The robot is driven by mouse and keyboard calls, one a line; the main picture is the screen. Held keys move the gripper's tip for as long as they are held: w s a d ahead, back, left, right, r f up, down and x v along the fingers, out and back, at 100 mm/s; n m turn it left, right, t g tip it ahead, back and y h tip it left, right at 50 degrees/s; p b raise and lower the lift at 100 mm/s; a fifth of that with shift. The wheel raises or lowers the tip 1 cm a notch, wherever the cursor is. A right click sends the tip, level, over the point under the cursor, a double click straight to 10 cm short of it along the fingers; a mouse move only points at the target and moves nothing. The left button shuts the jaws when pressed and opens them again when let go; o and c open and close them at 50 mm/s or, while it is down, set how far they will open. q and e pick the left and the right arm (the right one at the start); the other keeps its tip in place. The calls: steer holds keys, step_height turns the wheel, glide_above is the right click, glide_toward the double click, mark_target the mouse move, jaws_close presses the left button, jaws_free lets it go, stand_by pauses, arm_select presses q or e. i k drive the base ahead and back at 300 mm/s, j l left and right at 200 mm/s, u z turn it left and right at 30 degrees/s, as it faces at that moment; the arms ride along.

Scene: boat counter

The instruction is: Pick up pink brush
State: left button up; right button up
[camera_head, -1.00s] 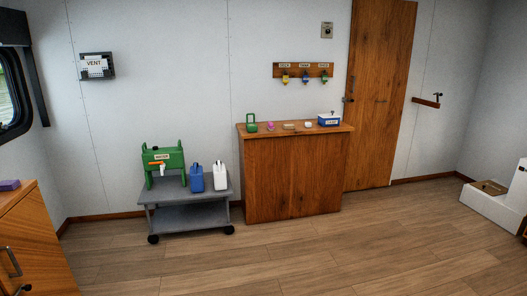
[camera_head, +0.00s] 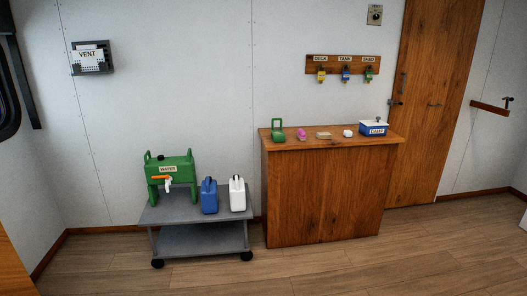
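A small pink object (camera_head: 301,134), which looks like the pink brush, sits on top of the wooden counter (camera_head: 330,190) towards its left part. It stands between a green item with a loop handle (camera_head: 278,131) and a tan block (camera_head: 323,136). Its bristles are too small to make out. Neither of my grippers is in view.
A white item (camera_head: 348,133) and a blue box (camera_head: 373,129) share the counter top. Left of the counter, a grey cart (camera_head: 205,213) holds a green water container (camera_head: 170,172), a blue jug (camera_head: 209,196) and a white jug (camera_head: 237,194). The floor in front is clear.

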mark_target(301, 133)
steer(key=i+l, duration=0.1)
steer(key=i, duration=3.25)
steer(key=j+u, duration=0.05)
steer(key=j, duration=0.05)
